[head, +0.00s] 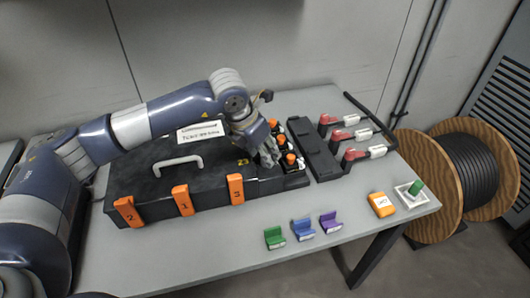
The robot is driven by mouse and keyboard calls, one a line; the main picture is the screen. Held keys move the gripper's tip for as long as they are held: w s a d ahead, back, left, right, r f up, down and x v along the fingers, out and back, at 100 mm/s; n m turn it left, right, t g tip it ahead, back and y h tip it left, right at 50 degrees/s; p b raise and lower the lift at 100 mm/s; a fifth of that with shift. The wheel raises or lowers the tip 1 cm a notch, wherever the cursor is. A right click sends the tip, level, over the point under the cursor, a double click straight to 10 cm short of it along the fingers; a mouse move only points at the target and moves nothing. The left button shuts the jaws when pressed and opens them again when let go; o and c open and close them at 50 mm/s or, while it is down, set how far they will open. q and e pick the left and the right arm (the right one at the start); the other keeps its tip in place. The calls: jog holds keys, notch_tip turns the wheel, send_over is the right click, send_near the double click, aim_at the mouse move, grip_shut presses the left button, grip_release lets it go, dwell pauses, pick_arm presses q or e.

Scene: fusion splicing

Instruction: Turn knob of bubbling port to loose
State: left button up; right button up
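Orange knobs stand in a row on small black ports at the right end of a black case (135,185). The front knob (290,158), a middle knob (281,140) and a rear knob (273,123) show. I cannot tell which one is the bubbling port's knob. My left gripper (269,156) points down just left of the front and middle knobs, close to them. Whether it touches a knob is unclear. Its fingers are small and partly overlap, so their opening cannot be told. My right gripper is not in view.
The case has a grey handle (178,162) and orange latches numbered 2, 1 and 3. A black bar (313,150) and red-handled connectors (352,154) lie right of it. Green, blue (302,229) and purple holders sit in front. A cable spool (470,175) stands beyond the table's right edge.

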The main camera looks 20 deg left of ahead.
pick_arm(q)
jog(key=v, duration=0.6)
jog(key=shift+r, duration=0.2)
jog(key=shift+s, duration=0.15)
